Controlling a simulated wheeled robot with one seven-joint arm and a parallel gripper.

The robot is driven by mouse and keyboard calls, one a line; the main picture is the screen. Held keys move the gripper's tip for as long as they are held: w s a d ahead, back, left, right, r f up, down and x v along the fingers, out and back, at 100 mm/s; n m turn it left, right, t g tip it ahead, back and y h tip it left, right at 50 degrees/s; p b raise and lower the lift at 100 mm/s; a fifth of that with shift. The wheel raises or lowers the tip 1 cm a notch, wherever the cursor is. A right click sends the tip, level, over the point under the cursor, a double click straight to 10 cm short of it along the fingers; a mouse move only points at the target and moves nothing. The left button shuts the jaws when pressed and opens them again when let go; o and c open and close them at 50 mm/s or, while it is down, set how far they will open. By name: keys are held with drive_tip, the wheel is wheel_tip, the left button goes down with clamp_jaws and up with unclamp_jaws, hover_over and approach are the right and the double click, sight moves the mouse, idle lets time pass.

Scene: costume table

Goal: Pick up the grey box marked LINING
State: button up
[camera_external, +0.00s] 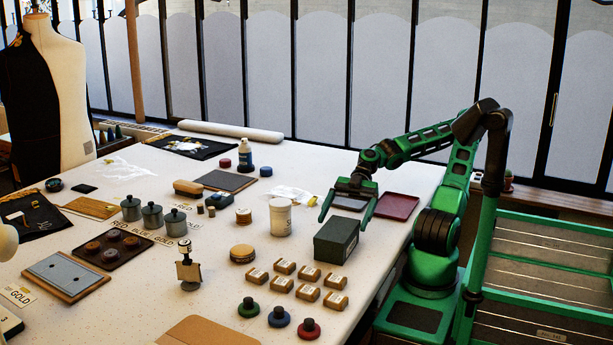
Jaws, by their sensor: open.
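A dark grey box (336,240) sits upright on the table near its right edge. Some faint marking may be on it, but I cannot read the word LINING from here. My gripper (347,209) is open and empty, pointing down just above and beyond the box in the picture. Its two green fingers are spread apart to left and right. The right finger overlaps the area by the box's upper right corner; I cannot tell whether it touches.
A dark tray (350,202) lies behind my gripper and a red tray (411,206) to its right. A white tub (280,218) stands left of the box. Several small tan blocks (308,292) lie in front. Coloured knobs (279,317) sit nearer the front edge.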

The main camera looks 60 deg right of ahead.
drive_tip(key=shift+x, duration=0.75)
drive_tip(key=shift+c, duration=0.3)
drive_tip(key=c, duration=1.2)
drive_tip(key=shift+r, duration=0.15)
